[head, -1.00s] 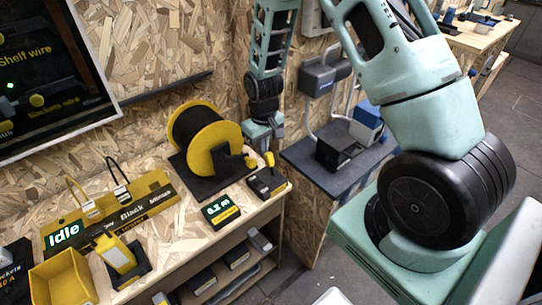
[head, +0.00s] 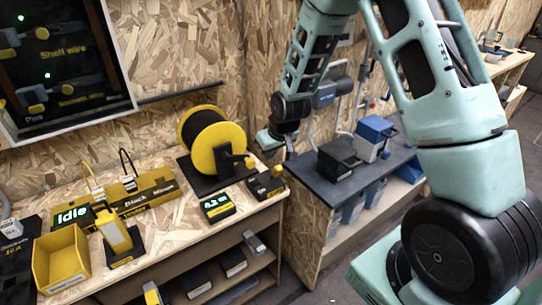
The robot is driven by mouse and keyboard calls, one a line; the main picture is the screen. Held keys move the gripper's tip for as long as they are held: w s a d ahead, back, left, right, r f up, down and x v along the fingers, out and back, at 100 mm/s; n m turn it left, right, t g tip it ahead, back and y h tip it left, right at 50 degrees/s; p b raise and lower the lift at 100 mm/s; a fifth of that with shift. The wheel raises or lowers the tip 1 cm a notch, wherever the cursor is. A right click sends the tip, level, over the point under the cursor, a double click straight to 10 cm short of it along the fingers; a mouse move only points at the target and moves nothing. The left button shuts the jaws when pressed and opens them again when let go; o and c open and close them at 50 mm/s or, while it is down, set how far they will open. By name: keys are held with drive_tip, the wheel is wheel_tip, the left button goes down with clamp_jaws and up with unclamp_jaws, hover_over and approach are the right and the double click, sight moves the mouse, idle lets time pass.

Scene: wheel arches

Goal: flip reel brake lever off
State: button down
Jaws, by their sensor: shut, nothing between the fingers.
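The reel (head: 206,150) is a yellow spool wound with black wire on a dark base on the bench. A yellow crank knob (head: 247,162) sticks out at its right side. Right of the reel, near the bench's right edge, is a small black box (head: 265,187) with a yellow lever (head: 277,171) leaning to the right. I take this for the brake lever; its label is too small to read. My gripper (head: 290,154) is above and slightly right of the lever, pointing down, shut and empty. It appears apart from the lever.
A small display reading 0.2 m or similar (head: 217,207) sits before the reel. A dark side table (head: 335,180) holds black and blue boxes.

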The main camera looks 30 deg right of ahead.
drive_tip(key=shift+r+p, duration=0.65)
drive_tip(key=shift+r, duration=0.15)
